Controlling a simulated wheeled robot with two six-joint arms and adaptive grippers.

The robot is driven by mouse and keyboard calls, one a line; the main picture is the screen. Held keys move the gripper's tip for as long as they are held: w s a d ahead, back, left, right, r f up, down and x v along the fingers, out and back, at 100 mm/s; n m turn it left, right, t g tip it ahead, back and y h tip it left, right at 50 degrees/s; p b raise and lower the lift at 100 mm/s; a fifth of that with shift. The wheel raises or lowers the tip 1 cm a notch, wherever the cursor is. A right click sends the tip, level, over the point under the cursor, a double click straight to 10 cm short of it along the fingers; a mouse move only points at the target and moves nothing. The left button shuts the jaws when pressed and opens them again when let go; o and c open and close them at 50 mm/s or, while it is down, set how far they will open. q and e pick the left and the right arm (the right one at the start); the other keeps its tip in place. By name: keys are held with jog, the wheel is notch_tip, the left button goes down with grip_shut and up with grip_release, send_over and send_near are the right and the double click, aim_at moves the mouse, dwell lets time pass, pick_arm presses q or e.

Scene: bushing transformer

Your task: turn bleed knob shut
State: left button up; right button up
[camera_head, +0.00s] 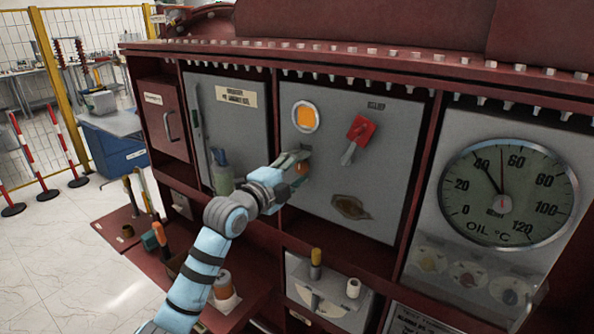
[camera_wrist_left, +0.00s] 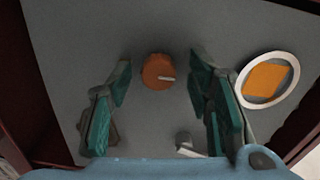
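The bleed knob (camera_wrist_left: 158,72) is a round orange knob with a white pointer mark, on a grey panel. In the left wrist view it lies between the fingertips, with a gap on both sides, and its mark points right. In the head view the knob (camera_head: 302,169) is partly hidden by my left gripper (camera_head: 297,163). My left gripper (camera_wrist_left: 160,88) is open, its two green-padded fingers at either side of the knob. I cannot tell whether the fingertips reach around it in depth. My right gripper is in neither view.
A large oil gauge (camera_head: 505,192) is at right. Below, tools stand on a dark red ledge (camera_head: 122,231) and a grey box (camera_head: 330,290) sits near the front.

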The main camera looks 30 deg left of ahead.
pick_arm(q)
jog(key=shift+s, duration=0.2)
jog(key=s+a, duration=0.1)
jog(key=s, duration=1)
jog(key=shift+s+a+r, duration=0.15)
jog(key=shift+s+a, duration=0.1)
jog(key=shift+a, duration=0.1)
jog(key=shift+w, duration=0.1)
